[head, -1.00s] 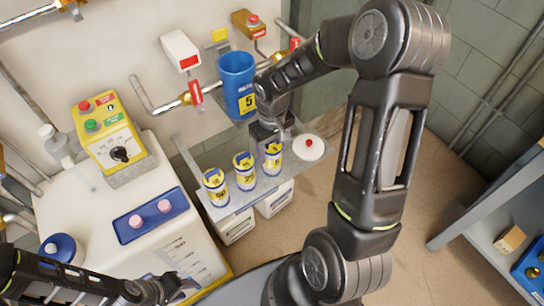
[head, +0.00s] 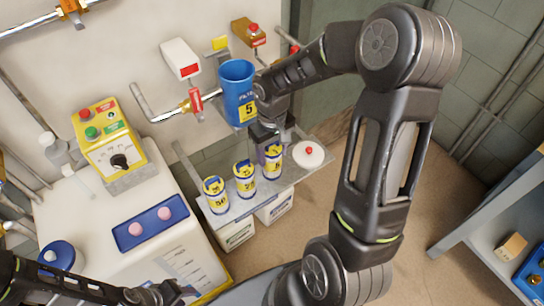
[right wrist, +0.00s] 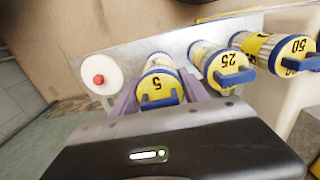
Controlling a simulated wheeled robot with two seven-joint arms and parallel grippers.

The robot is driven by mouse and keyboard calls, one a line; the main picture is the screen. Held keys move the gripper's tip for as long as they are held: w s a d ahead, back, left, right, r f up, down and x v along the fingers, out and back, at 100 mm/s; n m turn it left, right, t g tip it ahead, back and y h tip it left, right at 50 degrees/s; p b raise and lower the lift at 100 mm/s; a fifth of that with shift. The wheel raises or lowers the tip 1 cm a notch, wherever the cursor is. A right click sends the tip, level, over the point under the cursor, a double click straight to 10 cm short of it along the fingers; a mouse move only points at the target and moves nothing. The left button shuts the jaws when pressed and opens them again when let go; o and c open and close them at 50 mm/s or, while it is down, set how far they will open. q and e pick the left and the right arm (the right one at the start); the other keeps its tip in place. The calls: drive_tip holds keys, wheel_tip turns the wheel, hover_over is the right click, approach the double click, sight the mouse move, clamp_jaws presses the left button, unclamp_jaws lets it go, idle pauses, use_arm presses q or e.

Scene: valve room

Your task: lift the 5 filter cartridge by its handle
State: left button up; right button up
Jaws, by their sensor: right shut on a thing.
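The 5 filter cartridge (head: 274,160) is a yellow and white cylinder with a blue handle, at the right end of a row on a grey shelf. My right gripper (head: 268,140) comes down over it from above and is shut on it at the handle. In the right wrist view the cartridge (right wrist: 158,84) stands between the two purplish fingers (right wrist: 162,88); the handle is partly hidden by the gripper body. I cannot tell for sure whether its base is clear of the shelf. My left gripper (head: 172,290) is low at the left, its jaws unclear.
The 25 cartridge (head: 244,182) and the 50 cartridge (head: 215,196) stand to its left. A white lid with a red knob (head: 309,154) lies to its right. A blue housing marked 5 (head: 239,92) hangs on the wall behind, close to my right arm.

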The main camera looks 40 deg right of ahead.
wheel_tip(320, 180, up, 8)
drive_tip(key=shift+f, duration=0.1)
idle(0.7)
